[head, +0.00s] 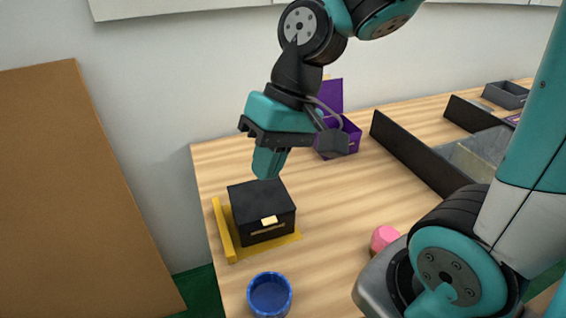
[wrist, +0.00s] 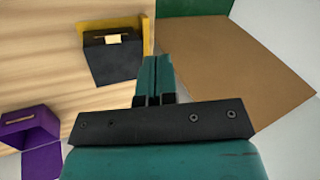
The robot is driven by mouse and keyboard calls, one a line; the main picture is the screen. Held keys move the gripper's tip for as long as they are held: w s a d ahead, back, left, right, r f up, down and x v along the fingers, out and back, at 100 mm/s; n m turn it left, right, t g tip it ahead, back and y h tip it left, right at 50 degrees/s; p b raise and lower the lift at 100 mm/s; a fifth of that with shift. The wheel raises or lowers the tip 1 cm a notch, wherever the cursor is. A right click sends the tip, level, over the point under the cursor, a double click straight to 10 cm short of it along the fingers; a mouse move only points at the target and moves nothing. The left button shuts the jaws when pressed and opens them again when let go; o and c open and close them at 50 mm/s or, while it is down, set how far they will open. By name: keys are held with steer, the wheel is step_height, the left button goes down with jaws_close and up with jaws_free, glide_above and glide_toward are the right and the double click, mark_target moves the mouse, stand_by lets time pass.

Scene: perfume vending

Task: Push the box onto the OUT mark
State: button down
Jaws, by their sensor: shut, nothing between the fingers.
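A black box (head: 262,208) with a gold clasp and label sits upright on a yellow mark (head: 286,241) at the table's left end. The mark shows along the box's front and has a raised yellow strip on its left. No lettering is readable. The box also shows in the wrist view (wrist: 113,62), with yellow (wrist: 147,36) beside it. My gripper (head: 266,172) is shut and empty, pointing down at the box's back edge in the head view. In the wrist view its fingertips (wrist: 155,60) are beside the box. I cannot tell whether they touch it.
An open purple box (head: 340,138) stands at the back. A blue round container (head: 269,295) and a pink object (head: 384,239) are nearer the front. Dark dividers (head: 420,160) are on the right. A brown board (head: 80,190) stands left of the table. The table's middle is clear.

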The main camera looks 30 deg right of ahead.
steer(key=w+d+f+m+y+p, duration=0.2)
steer(key=w+d+f+m, duration=0.3)
steer(key=w+d+m, duration=0.65)
steer(key=d+f+m+t+y+p, duration=0.25)
steer(key=d+f+m, duration=0.45)
steer(key=d+m, duration=0.5)
steer(key=w+a+f+n+p, duration=0.1)
steer(key=w+a+f, duration=0.2)
steer(key=a+f, duration=0.4)
steer(key=shift+a+h+p, duration=0.35)
steer(key=shift+a, duration=0.8)
steer(key=shift+t, duration=0.25)
